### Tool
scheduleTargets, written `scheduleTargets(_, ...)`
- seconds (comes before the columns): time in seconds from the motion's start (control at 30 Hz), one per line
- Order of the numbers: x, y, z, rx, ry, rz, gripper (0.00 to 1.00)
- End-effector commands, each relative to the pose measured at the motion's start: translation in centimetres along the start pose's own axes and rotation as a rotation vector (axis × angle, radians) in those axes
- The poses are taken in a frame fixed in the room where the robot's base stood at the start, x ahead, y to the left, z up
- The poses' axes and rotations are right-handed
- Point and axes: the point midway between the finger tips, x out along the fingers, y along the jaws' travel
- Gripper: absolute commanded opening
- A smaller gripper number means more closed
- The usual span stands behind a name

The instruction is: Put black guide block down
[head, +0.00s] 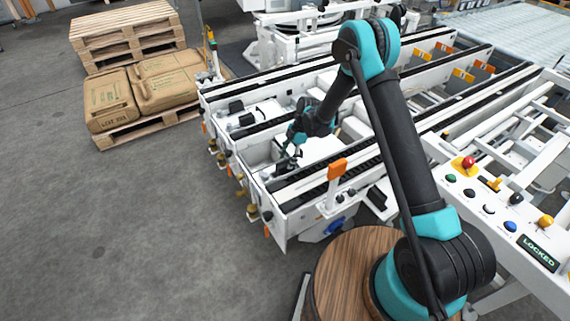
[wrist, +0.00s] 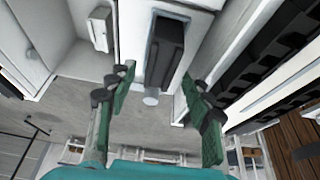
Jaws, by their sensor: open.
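A black guide block (wrist: 165,52) shows in the wrist view, long and dark, on a white surface of the machine. It lies between the lines of my two green-padded fingers. My gripper (wrist: 157,85) is open, with a finger on each side and a visible gap to the block. In the head view my gripper (head: 286,160) reaches down into the front bay of the white conveyor frame (head: 290,206). I cannot make out the block under it there.
Black blocks (head: 246,120) sit in the neighbouring bay to the left. An orange-topped post (head: 337,169) stands right of my gripper. A control panel (head: 500,215) is at the right. Sacks on a pallet (head: 112,100) stand at the back left. The grey floor in front is clear.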

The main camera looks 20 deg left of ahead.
Motion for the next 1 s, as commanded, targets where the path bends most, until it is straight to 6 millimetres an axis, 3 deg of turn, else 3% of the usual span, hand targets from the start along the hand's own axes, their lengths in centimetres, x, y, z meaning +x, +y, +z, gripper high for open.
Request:
scheduleTargets(0.33,-7.0,0.0,0.0,0.001,0.000,0.000,0.51)
scheduleTargets(0.5,-8.7,0.0,0.0,0.002,0.000,0.000,0.51)
scheduleTargets(0.83,-9.6,-0.2,0.1,0.014,-0.003,0.004,0.51)
scheduleTargets(1.0,-13.1,-2.4,1.3,0.168,-0.031,0.044,0.51)
